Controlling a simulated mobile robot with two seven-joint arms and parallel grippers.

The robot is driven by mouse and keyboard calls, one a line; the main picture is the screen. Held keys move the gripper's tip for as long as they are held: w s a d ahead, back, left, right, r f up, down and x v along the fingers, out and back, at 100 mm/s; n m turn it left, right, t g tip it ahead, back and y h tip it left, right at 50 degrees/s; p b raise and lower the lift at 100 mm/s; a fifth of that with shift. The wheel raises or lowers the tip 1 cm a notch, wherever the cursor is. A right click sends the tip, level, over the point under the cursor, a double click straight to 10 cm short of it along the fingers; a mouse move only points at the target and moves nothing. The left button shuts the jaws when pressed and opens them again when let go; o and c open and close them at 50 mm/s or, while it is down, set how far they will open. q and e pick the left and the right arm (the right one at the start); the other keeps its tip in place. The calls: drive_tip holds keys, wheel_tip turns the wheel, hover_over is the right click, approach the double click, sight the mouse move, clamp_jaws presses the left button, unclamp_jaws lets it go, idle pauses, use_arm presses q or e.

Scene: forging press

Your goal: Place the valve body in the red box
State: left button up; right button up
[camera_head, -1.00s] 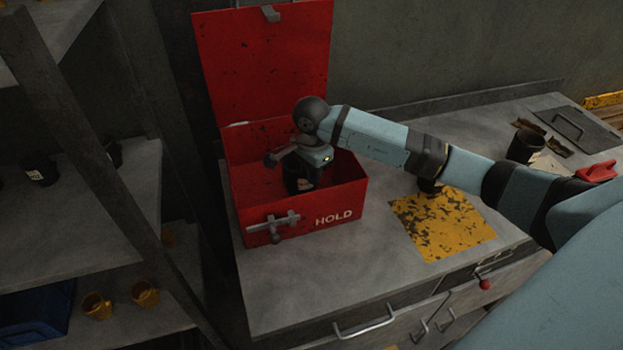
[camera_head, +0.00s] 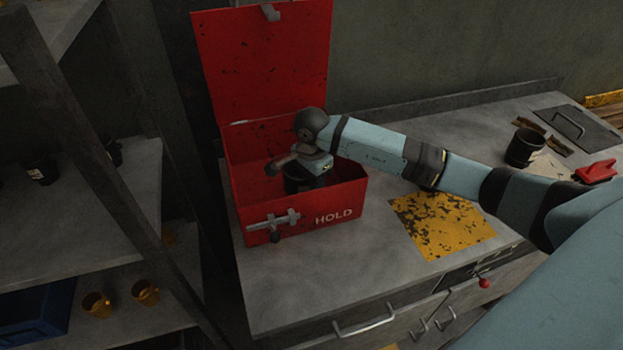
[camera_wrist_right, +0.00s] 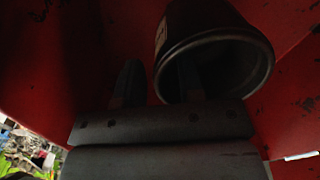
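The red box (camera_head: 340,208) stands on the bench with its lid up and "HOLD" on its front. A dark cylindrical part with a pale label, apparently the valve body (camera_head: 294,185), is inside it, partly hidden by my right gripper (camera_head: 285,163). In the right wrist view the valve body (camera_wrist_right: 247,60) shows its round open rim. My right gripper (camera_wrist_right: 160,80) has one finger outside the valve body and one over its opening. The wall lies between the fingers with visible gaps, so the gripper looks open. My left gripper is out of view.
A dark cup (camera_head: 525,147) and a red object (camera_head: 597,171) are at the right of the bench. A worn yellow patch (camera_head: 440,222) lies right of the box. A shelf (camera_head: 120,200) with dark and yellow cups stands left. The bench front is clear.

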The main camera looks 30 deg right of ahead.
wheel_tip(320, 180, up, 12)
drive_tip(key=b, duration=0.1)
drive_tip(key=shift+r, duration=0.15)
idle(0.6)
